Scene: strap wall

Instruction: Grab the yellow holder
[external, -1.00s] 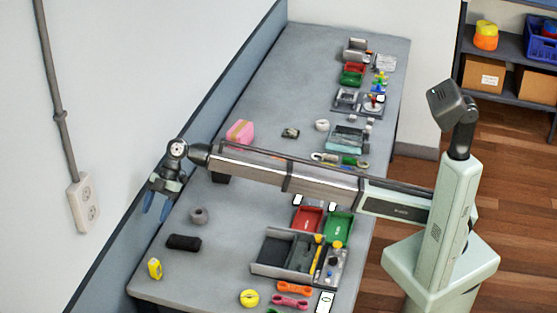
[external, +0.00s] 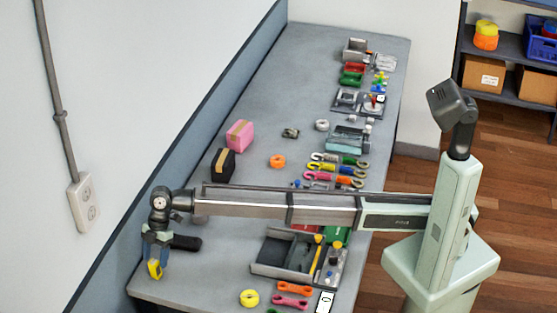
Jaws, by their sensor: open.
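The yellow holder (external: 155,269) is a small yellow piece with a dark face. It stands near the front left corner of the grey table (external: 200,285). The fingertips overlap the holder's top in the picture. I cannot tell whether they touch it or sit around it.
A grey tray (external: 268,256), a yellow roll (external: 249,298) and an orange piece (external: 294,287) are to the right. A blue-grey panel (external: 105,262) borders the left edge.

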